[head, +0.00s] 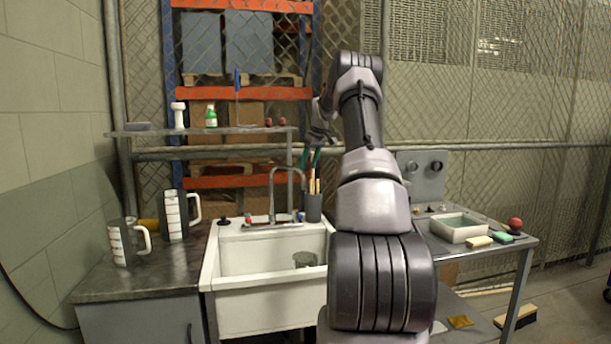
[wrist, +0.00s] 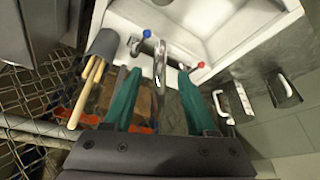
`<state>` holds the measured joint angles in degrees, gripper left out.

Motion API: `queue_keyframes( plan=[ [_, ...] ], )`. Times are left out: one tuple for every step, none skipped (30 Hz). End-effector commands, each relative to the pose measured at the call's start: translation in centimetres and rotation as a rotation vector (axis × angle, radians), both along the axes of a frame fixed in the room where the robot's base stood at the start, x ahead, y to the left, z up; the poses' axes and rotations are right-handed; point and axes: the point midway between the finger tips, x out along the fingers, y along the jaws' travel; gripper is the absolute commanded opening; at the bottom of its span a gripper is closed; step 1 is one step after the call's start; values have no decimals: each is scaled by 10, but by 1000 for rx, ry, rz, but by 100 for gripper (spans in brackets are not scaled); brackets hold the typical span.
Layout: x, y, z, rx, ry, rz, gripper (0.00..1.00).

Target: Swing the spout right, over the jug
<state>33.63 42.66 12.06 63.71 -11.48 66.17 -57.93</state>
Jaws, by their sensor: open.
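The metal spout (head: 272,190) arches up from the back rim of the white sink (head: 265,300), its tip to the right of its upright pipe. A greyish see-through jug (head: 305,259) stands in the sink's right part. My gripper (head: 311,160) is above and behind the sink's right back corner, pointing down, partly hidden by my arm. In the wrist view my gripper (wrist: 159,74) has its two green fingers apart, with the spout (wrist: 160,62) showing between them. I cannot tell how deep the spout is between the fingers. The jug is not clear in the wrist view.
A grey cup (head: 313,207) with wooden-handled tools stands right of the spout. A shelf (head: 205,130) with bottles is above. A side table (head: 525,243) holds a tray (head: 458,234) and sponges.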

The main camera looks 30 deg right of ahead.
Motion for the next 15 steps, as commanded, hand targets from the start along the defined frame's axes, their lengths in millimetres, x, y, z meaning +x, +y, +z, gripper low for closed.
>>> queue_keyframes(
  plan=[
    [-3, -1, 8, -2, -1, -1, 57],
    [-4, -2, 11, -1, -1, 0, 57],
    [-6, -2, 15, -1, 0, -1, 57],
    [-7, -2, 17, -1, 0, -1, 57],
    [-8, -2, 19, -1, 0, -1, 57],
    [-9, -3, 21, -1, 0, -1, 57],
    [-9, -3, 22, -1, 0, -1, 57],
    [-10, -3, 23, -1, 0, -1, 57],
    [-10, -3, 23, 0, 0, -1, 57],
    [-10, -3, 24, 0, 1, -1, 57],
    [-10, -3, 24, 0, 1, -1, 57],
    [-10, -3, 23, 0, 1, -1, 57],
    [-10, -3, 23, 0, 1, -1, 57],
    [-10, -3, 23, 0, 1, -1, 57],
    [-10, -3, 23, 0, 1, -1, 57]
  ],
)
